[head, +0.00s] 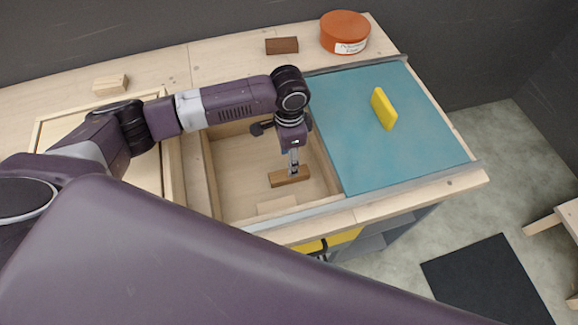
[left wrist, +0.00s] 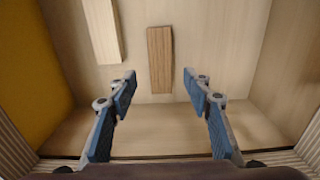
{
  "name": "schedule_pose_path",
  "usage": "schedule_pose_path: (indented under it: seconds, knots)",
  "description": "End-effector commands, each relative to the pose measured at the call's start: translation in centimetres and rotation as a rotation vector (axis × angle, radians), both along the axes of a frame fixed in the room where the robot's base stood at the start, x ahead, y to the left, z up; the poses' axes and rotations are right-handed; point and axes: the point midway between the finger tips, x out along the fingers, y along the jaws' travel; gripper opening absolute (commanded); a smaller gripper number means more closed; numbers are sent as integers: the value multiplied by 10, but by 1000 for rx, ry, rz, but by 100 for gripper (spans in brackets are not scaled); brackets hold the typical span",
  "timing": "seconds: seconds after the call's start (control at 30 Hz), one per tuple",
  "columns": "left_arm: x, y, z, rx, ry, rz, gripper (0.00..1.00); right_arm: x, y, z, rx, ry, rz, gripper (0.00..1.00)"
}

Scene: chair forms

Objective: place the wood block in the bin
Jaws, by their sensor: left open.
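A brown wood block (head: 290,177) lies on the floor of the bin (head: 232,170), a sunken wooden compartment in the workbench. A paler block (head: 277,205) lies near the bin's front wall. In the left wrist view, the brown block (left wrist: 160,60) and the pale block (left wrist: 102,30) both show. My left gripper (head: 293,166) reaches down into the bin over the brown block. It also shows in the left wrist view (left wrist: 160,83), with fingers wide apart and nothing between them touching. My right gripper is out of view.
A dark brown block (head: 282,46) and an orange round tub (head: 344,31) stand at the bench's back. A pale block (head: 110,84) lies at the back left. A yellow piece (head: 383,108) stands on the teal panel (head: 400,150) right of the bin.

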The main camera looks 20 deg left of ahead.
Motion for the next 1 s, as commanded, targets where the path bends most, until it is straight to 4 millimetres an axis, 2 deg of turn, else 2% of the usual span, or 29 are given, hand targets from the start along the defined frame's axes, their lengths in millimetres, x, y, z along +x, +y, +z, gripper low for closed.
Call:
schedule_pose_path:
  seconds: [0.1, 0.3, 0.9, 1.0]
  knots:
    - [1, 0, 23, 0, -3, -1, 46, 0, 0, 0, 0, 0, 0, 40]
    - [1, 0, 44, 0, -1, 0, 46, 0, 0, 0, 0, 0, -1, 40]
    - [0, 0, 48, 0, 0, 0, 46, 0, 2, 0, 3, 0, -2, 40]
    - [0, 0, 54, 0, 0, 0, 46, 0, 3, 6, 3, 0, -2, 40]
